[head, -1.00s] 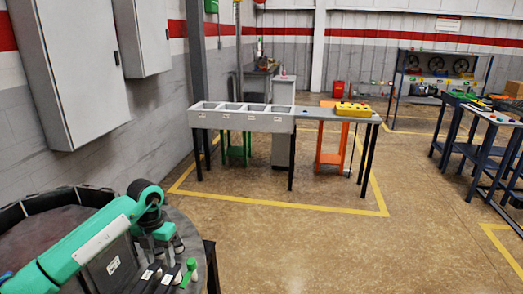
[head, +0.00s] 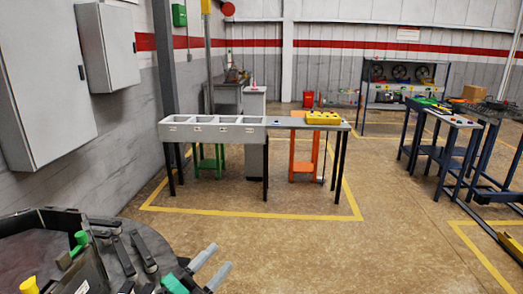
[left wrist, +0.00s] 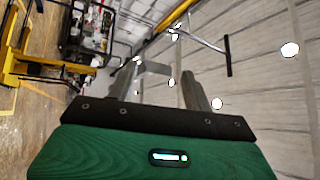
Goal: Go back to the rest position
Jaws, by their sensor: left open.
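My left gripper (head: 221,256) shows at the bottom of the head view, just right of the round dark vessel's rim (head: 128,262). Its two grey fingers stand apart with nothing between them. In the left wrist view the same gripper (left wrist: 165,80) has its fingers spread and empty, pointing toward the wall and ceiling side of the hall. Its green body fills the bottom of that view. My right gripper is in neither view.
Black clamps and a yellow knob (head: 28,285) sit around the vessel at lower left. A grey table with bins (head: 212,132) stands ahead, a yellow box (head: 323,118) on its right end. Dark-framed tables (head: 443,118) stand right. The floor between is clear.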

